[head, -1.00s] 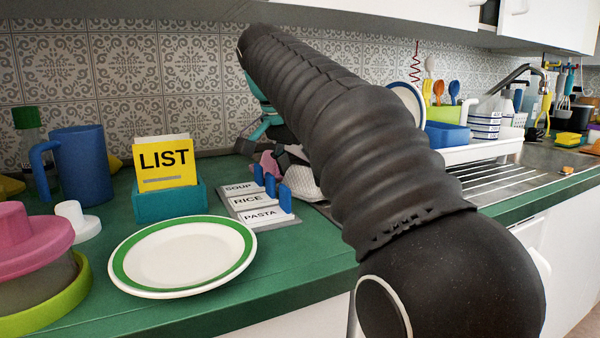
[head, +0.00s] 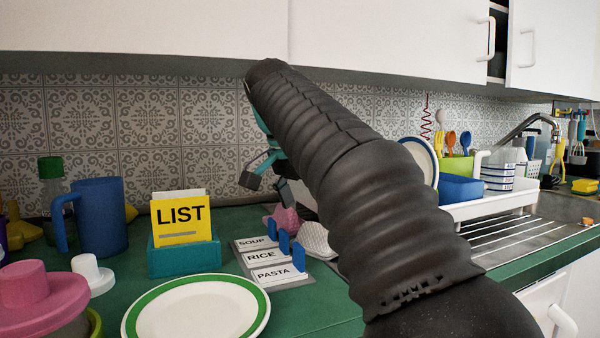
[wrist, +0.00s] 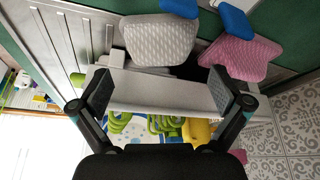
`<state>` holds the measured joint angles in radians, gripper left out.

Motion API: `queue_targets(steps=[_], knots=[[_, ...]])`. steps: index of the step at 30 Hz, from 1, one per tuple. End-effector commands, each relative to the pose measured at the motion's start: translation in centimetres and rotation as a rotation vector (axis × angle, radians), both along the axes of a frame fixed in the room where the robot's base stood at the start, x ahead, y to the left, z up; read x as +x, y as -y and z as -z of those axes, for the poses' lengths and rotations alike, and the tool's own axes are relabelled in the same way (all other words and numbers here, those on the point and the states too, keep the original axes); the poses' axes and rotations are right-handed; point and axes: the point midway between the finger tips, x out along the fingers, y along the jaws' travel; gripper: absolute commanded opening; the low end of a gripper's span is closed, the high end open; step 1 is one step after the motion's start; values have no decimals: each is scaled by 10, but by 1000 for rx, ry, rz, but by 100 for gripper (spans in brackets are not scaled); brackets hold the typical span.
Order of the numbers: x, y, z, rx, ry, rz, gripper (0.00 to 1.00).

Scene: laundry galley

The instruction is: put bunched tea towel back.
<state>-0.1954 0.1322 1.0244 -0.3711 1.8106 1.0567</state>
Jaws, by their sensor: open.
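My gripper (head: 268,186) is open and empty, above the back of the green counter, partly hidden by my arm. Its two fingers are spread apart in the wrist view (wrist: 165,92). A bunched pink cloth (head: 285,217) lies below it on the counter, and a white waffle-textured cloth (head: 318,238) lies just right of that. In the wrist view the white cloth (wrist: 160,40) and the pink cloth (wrist: 240,55) lie beyond the fingertips, apart from them. I cannot tell which one is the tea towel.
A label rack (head: 268,262) with blue tabs stands in front of the cloths. A yellow LIST holder (head: 183,222), a blue jug (head: 100,218) and a green-rimmed plate (head: 200,306) are on the left. The steel drainer (head: 530,240) is on the right. White cupboards (head: 150,25) hang above.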

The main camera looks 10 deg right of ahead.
Motion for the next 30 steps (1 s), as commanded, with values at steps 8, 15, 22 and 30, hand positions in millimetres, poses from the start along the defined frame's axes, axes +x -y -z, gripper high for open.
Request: queue_targets(steps=[8,15,22,30], knots=[[-11,-18,-51,1,1,-2,100],[-15,-23,-68,1,1,0,100],[-16,-24,-71,0,0,-1,100],[-17,-24,-71,1,1,0,100]])
